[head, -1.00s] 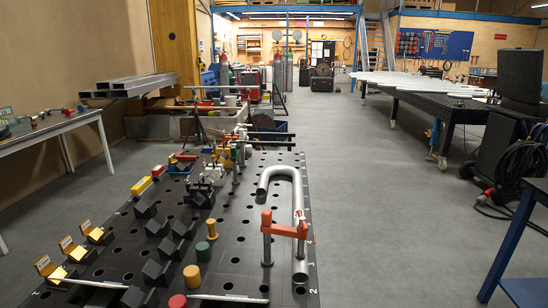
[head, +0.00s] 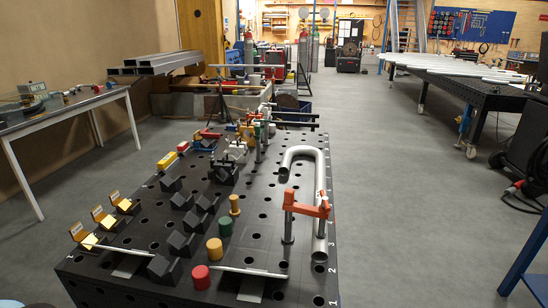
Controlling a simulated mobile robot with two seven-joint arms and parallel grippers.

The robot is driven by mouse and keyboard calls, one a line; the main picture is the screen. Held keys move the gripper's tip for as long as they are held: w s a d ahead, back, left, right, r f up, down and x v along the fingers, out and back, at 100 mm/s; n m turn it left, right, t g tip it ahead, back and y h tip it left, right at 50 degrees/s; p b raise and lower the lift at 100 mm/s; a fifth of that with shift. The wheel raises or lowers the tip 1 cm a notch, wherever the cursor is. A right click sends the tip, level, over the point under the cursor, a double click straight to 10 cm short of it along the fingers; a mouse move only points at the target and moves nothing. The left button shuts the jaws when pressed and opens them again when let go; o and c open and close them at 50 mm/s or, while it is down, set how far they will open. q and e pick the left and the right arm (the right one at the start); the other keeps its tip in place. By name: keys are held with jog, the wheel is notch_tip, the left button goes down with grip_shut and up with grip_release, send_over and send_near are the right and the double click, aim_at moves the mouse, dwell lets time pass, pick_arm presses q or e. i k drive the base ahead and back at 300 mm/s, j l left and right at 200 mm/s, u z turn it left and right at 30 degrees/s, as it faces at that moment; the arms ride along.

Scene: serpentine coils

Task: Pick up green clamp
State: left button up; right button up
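At the far end of the black perforated table (head: 255,238) stands a small upright green part (head: 258,129) among other fixtures. It may be the green clamp, but it is too small to tell. A bent grey U-shaped pipe (head: 320,180) lies on the table's right side. An orange clamp (head: 307,208) on grey posts stands around or beside its near leg.
A short green cylinder (head: 225,226), a red one (head: 201,277) and a yellow one (head: 214,249) stand near the front. Black V-blocks (head: 181,243) and yellow angled pieces (head: 104,218) line the left. A white-legged side table (head: 78,117) stands left.

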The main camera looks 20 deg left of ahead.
aim_at(259, 129)
jog(key=z, duration=0.3)
jog(key=i+l, duration=0.1)
jog(key=l, duration=0.3)
jog(key=i+l+z, duration=0.1)
jog(key=l, duration=0.25)
jog(key=i+l, duration=0.6)
jog(key=l, duration=0.25)
jog(key=i+u, duration=0.2)
jog(key=i, duration=0.2)
jog(key=i+l+u, duration=0.2)
jog(key=i, duration=0.15)
jog(key=i+l+u, duration=0.2)
jog(key=i, duration=0.15)
jog(key=i+u, duration=0.45)
jog(key=i+l+u, duration=0.15)
jog(key=i+u, duration=0.3)
jog(key=i+l+u, duration=0.3)
jog(key=i+u, duration=0.15)
jog(key=i+l+u, duration=0.55)
jog(key=l, duration=0.15)
jog(key=l+u, duration=0.15)
jog(key=i+l+u, duration=0.2)
jog(key=l, duration=0.25)
jog(key=k+j, duration=0.05)
